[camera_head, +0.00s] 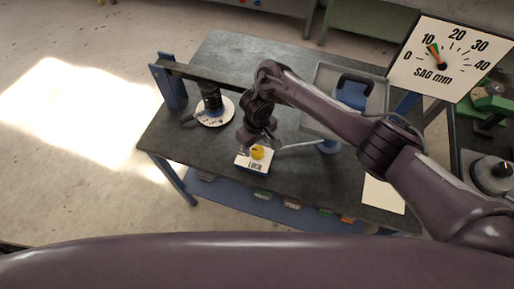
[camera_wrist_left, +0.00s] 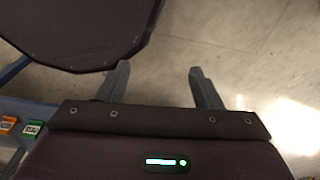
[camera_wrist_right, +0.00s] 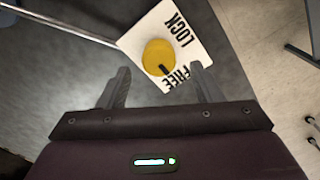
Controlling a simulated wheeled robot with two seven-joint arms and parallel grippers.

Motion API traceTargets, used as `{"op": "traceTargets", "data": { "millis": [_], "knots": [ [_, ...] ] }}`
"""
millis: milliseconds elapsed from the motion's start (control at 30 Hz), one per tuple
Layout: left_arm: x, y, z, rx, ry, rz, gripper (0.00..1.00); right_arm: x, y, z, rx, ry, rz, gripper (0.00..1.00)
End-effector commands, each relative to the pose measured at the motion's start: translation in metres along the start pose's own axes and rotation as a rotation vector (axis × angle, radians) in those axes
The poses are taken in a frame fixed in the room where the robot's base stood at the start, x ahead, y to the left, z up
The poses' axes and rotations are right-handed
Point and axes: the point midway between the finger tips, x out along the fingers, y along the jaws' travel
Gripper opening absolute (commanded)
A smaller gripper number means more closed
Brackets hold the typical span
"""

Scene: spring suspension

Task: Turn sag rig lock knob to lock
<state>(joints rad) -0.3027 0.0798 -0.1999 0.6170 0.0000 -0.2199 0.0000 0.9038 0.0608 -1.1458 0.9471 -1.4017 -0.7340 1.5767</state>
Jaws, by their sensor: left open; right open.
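The sag rig lock knob (camera_head: 257,152) is yellow and sits on a white plate (camera_head: 243,162) marked LOCK near the table's front edge. In the right wrist view the knob (camera_wrist_right: 158,57) has a dark pointer mark at its lower edge, toward the word FREE on the plate (camera_wrist_right: 197,45). My right gripper (camera_head: 256,146) is above the knob. In the right wrist view its open fingers (camera_wrist_right: 160,80) stand either side of the knob's near side, and I cannot tell if they touch it. My left gripper (camera_wrist_left: 158,75) is open and empty, over the floor.
A dial marked SAG mm (camera_head: 452,58) has its needle near 10. A rig frame (camera_head: 168,80) with a dark spring unit (camera_head: 212,98) on a round white plate stands left. A grey tray (camera_head: 318,98) with a blue item is at the back right. A metal rod (camera_head: 298,145) lies close right of the knob.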

Motion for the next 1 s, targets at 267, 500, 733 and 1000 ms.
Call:
{"op": "traceTargets", "data": {
  "millis": [267,500,733,1000],
  "knots": [
    [0.001,0.002,0.011,0.0,-0.016,0.002,0.59,0.036,0.0,0.0,0.001,-0.001,0.001,0.59],
    [0.0,-0.002,-0.014,0.0,0.02,-0.002,0.59,0.042,0.0,0.0,-0.001,0.001,0.001,0.59],
    [0.0,-0.002,-0.012,0.0,0.017,-0.002,0.59,0.042,0.0,0.0,-0.001,0.001,0.001,0.45],
    [0.001,-0.001,-0.003,0.0,0.004,-0.001,0.59,0.042,0.0,0.0,-0.001,0.001,0.001,0.15]
  ]
}}
